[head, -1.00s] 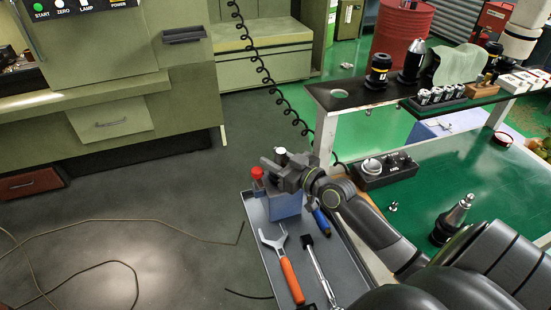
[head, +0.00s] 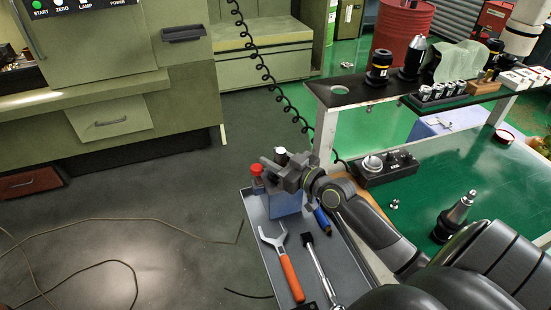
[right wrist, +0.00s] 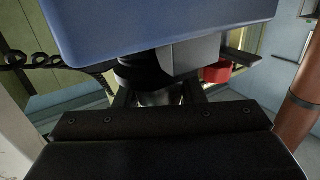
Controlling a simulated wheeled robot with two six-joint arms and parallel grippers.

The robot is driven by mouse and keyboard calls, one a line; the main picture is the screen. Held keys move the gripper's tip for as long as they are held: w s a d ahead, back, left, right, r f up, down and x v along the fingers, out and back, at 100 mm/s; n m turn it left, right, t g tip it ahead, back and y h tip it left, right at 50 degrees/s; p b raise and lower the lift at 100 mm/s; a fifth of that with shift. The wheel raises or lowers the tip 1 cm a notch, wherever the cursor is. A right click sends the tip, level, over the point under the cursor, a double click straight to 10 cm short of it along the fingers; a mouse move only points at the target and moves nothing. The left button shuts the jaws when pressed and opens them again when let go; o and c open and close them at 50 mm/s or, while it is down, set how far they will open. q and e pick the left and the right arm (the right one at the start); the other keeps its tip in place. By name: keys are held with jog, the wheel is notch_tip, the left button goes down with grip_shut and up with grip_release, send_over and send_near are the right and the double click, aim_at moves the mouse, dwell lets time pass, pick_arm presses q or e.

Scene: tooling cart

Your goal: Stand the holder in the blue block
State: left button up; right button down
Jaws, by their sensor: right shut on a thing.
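The blue block (head: 286,204) stands at the far end of the grey tray. It also shows across the top of the right wrist view (right wrist: 160,25). My right gripper (head: 279,172) is at the top of the block and shut on the holder. The holder's top (head: 280,156) shows just behind the fingers. In the right wrist view the holder (right wrist: 158,97) shows a silver part and a dark collar between the fingers, close to the block. The holder's lower end is hidden, so I cannot tell whether it is seated. My left gripper is out of view.
A red-topped piece (head: 256,171) is at the block's left side. An orange-handled wrench (head: 284,262), a ratchet (head: 318,268) and a blue-handled tool (head: 321,218) lie in the tray (head: 343,272). Another holder (head: 457,212) stands on the green table at right.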

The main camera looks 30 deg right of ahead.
jog(key=shift+r, duration=0.15)
jog(key=c, duration=0.9)
grip_release()
jog(key=shift+o, duration=0.2)
jog(key=shift+f, duration=0.35)
jog(key=v, duration=1.7)
jog(key=shift+s+r+p, duration=0.2)
jog(key=shift+p, duration=0.2)
jog(key=shift+d, duration=0.1)
